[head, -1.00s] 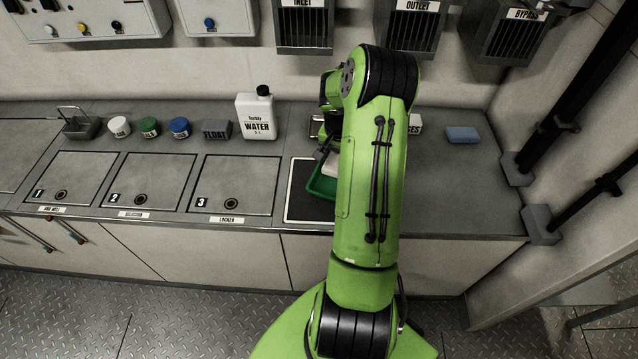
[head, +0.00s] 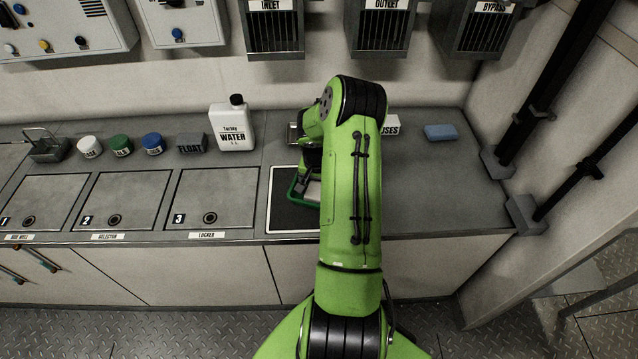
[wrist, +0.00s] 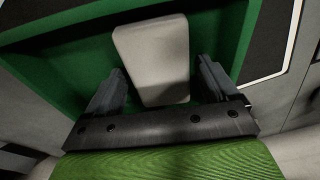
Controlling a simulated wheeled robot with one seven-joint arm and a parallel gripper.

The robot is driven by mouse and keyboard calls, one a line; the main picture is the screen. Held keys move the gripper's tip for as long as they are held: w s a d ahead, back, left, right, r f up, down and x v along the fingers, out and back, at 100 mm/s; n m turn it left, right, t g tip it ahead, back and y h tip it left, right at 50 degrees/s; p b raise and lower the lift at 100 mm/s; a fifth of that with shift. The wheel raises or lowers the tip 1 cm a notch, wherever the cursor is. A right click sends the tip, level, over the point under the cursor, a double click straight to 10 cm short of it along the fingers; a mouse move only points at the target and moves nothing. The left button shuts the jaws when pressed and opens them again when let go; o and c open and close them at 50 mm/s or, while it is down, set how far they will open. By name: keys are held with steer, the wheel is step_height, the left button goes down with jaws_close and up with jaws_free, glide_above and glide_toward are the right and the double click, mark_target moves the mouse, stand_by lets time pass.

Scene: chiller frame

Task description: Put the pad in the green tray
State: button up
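The pale grey pad (wrist: 152,55) lies flat on the floor of the green tray (wrist: 72,72) in the wrist view. A sliver of the pad (head: 313,191) and the tray's green rim (head: 293,190) show left of my arm in the head view; my arm hides the rest. My gripper (wrist: 160,70) is over the tray, with one finger on each side of the pad's near part. A gap shows at the right finger; the left finger is close to the pad's edge, and I cannot tell whether it touches.
The tray stands on a dark mat (head: 280,215) on the counter. A water bottle (head: 232,126), a float block (head: 191,147) and several small jars stand to the left. A blue sponge-like block (head: 441,132) lies right. The right counter is mostly clear.

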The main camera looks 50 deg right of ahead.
mark_target(317, 190)
steer(key=a+r+n+p, duration=0.1)
steer(key=a+r, duration=0.3)
steer(key=r, duration=0.4)
steer(key=w+a+r+n+t+h+p, duration=0.1)
steer(key=a+r+n, duration=0.15)
steer(key=r, duration=0.45)
steer(key=a+r+p, duration=0.1)
steer(key=a+r, duration=0.3)
steer(key=r, duration=0.4)
steer(key=s+a+r+n+t, duration=0.1)
steer(key=s+a+r+n, duration=0.25)
steer(key=a+r, duration=0.6)
steer(key=s+a+n+t+y, duration=0.1)
steer(key=s+a+n, duration=0.1)
steer(key=s+a, duration=0.2)
steer(key=s+a+r+n+t, duration=0.1)
steer(key=s+a+n, duration=0.1)
steer(key=s+a, duration=0.2)
steer(key=s+a+n+t+y, duration=0.1)
steer(key=s+a+n, duration=0.1)
steer(key=s+a, duration=0.2)
steer(key=shift+s+a+r+n+y, duration=0.15)
steer(key=shift+s+a+r, duration=0.05)
steer(key=shift+a, duration=0.2)
steer(key=shift+s+a+r+n+y, duration=0.15)
steer(key=shift+a, duration=0.2)
